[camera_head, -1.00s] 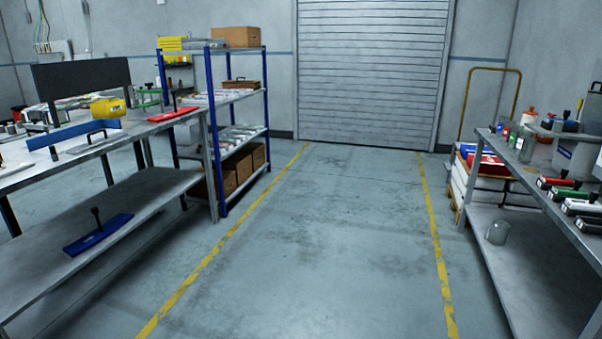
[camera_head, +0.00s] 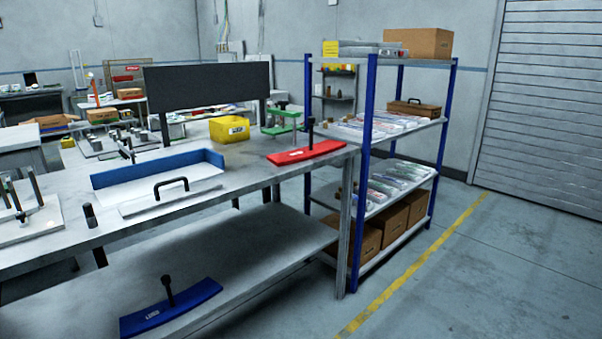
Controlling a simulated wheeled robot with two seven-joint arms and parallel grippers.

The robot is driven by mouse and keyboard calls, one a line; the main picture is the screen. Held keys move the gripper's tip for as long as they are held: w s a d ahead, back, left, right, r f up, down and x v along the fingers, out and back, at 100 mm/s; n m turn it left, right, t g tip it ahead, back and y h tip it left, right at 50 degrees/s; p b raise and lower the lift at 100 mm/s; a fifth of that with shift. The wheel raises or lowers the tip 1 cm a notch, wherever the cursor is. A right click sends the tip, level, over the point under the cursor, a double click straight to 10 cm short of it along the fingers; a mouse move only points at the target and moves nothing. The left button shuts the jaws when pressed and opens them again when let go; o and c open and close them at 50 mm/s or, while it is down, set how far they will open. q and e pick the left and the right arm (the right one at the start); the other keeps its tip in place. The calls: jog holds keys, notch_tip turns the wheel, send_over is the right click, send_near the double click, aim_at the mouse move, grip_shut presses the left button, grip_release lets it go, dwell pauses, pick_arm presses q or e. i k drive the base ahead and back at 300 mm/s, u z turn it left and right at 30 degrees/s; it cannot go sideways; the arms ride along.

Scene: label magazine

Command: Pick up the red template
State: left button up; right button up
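The red template (camera_head: 322,152) is a flat red plate with a small white label and an upright black handle. It lies on the top of the left workbench (camera_head: 262,178), near its right end. A similar blue template (camera_head: 173,307) with a black handle lies on the bench's lower shelf. Neither of my grippers shows in the head view.
A yellow bin (camera_head: 229,129), a green stand (camera_head: 282,120) and a blue-backed tray (camera_head: 160,175) are on the bench. A blue-post shelf rack (camera_head: 364,150) stands close beside its right end. The floor (camera_head: 480,270) at right is clear.

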aim_at(291, 157)
jog(key=z, duration=0.1)
jog(key=i, duration=0.35)
jog(key=z, duration=0.2)
